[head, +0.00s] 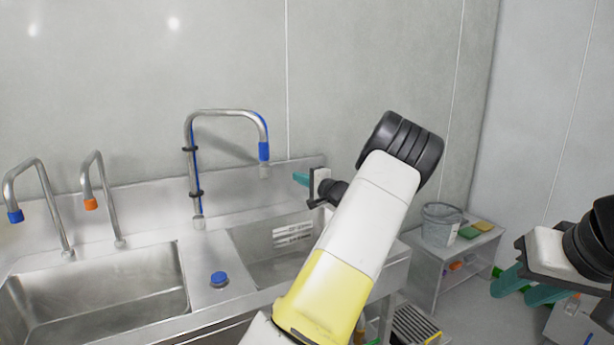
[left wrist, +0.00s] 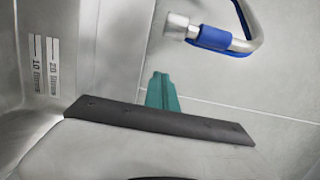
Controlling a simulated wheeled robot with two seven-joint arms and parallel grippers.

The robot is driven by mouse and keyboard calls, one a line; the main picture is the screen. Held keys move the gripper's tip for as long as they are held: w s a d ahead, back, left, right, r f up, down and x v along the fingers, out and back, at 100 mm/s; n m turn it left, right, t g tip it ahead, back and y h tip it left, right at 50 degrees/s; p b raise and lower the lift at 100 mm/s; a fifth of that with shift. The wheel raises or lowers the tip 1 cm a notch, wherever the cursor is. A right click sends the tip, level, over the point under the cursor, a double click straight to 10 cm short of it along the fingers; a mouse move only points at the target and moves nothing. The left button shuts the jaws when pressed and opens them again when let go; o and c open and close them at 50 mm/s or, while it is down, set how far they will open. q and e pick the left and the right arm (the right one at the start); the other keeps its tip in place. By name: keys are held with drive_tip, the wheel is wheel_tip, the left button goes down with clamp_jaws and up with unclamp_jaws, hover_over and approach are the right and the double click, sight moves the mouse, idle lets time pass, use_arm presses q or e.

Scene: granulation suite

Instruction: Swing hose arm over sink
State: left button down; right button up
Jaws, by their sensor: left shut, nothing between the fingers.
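The hose arm (head: 227,112) is a bent steel tube with a blue hose along it, rising from the sink's back ledge. Its blue-collared end (head: 264,151) hangs above the right-hand sink basin (head: 262,247). The end also shows in the left wrist view (left wrist: 208,36), at the top. My left gripper (head: 301,179) is shut and empty, to the right of the hose end and apart from it. Its teal fingers (left wrist: 161,93) show together in the left wrist view. My right gripper (head: 519,287) is at the right edge, with its teal fingers apart and nothing between them.
Two more taps, one blue-tipped (head: 15,216) and one orange-tipped (head: 90,204), stand over the left basin (head: 100,290). A blue knob (head: 219,278) sits between the basins. A bucket (head: 441,224) stands on a side table at the right. The wall is close behind.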

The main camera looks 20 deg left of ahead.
use_arm(q)
drive_tip(key=x, duration=1)
drive_tip(key=shift+s+a, duration=0.2)
drive_tip(key=shift+s, duration=1.95)
